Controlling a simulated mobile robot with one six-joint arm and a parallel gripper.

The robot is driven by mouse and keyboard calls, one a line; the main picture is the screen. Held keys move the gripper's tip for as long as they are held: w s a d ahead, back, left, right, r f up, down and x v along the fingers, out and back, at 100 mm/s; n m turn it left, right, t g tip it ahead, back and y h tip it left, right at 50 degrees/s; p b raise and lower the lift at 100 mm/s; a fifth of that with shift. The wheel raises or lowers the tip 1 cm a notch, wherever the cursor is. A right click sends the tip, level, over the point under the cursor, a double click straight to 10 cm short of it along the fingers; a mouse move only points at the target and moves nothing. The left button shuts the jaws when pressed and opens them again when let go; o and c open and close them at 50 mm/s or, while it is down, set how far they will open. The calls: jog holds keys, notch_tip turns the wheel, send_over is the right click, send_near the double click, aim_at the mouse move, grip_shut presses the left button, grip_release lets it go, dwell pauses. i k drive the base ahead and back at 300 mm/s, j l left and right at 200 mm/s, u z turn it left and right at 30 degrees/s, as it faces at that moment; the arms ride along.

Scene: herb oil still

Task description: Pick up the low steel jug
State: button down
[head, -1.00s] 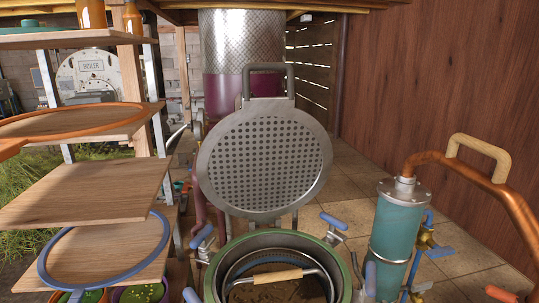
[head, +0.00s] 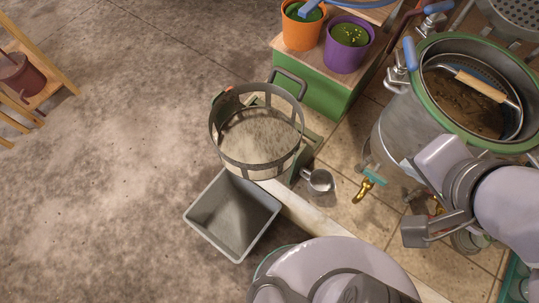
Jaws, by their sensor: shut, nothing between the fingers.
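The low steel jug (head: 319,181) is small and grey, with its handle to the upper left. It is low down by the tiled floor, left of the brass tap with a teal handle (head: 368,183), just right of a pale beam. My gripper (head: 418,232) is at the right, in front of the still pot, seen partly from behind. It is shut and empty, to the right of and apart from the jug. Its fingertips are hard to make out.
A mesh basket (head: 256,136) is above a grey square bin (head: 232,215). The green-rimmed still pot (head: 398,128) stands at the upper right. An orange pot (head: 303,32) and a purple pot (head: 346,55) sit on a green-sided stand.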

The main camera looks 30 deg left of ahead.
aim_at(321, 181)
jog(key=u, duration=0.75)
jog(key=k+j+z, duration=0.25)
jog(key=z, duration=0.25)
jog(key=k+j+z, duration=0.1)
jog(key=k+z, duration=0.35)
